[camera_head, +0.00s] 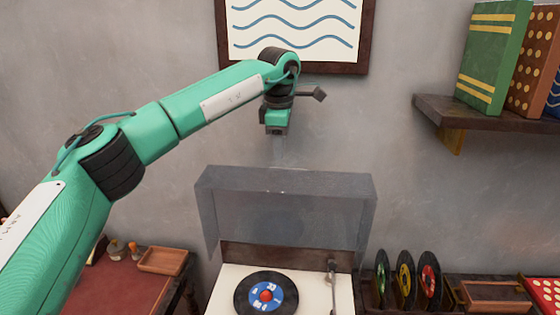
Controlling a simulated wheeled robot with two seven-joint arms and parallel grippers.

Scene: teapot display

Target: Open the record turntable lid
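The record turntable (228,288) has a cream deck with a black record (266,293) on it, blue at its centre. Its clear grey lid (290,212) stands raised at the back, above the deck. The deck is uncovered in front of it. My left gripper (278,150) points down just above the lid's top edge, left of its middle. The fingers look pale and narrow, seen nearly edge-on, so I cannot tell if they are apart or whether they touch the lid. Nothing is seen held. My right gripper is out of view.
A rack of several coloured records (405,279) stands right of the turntable. A small wooden tray (163,260) sits on the left table. A wall shelf (485,113) with books is at upper right, and a framed wave picture (295,30) hangs behind my arm.

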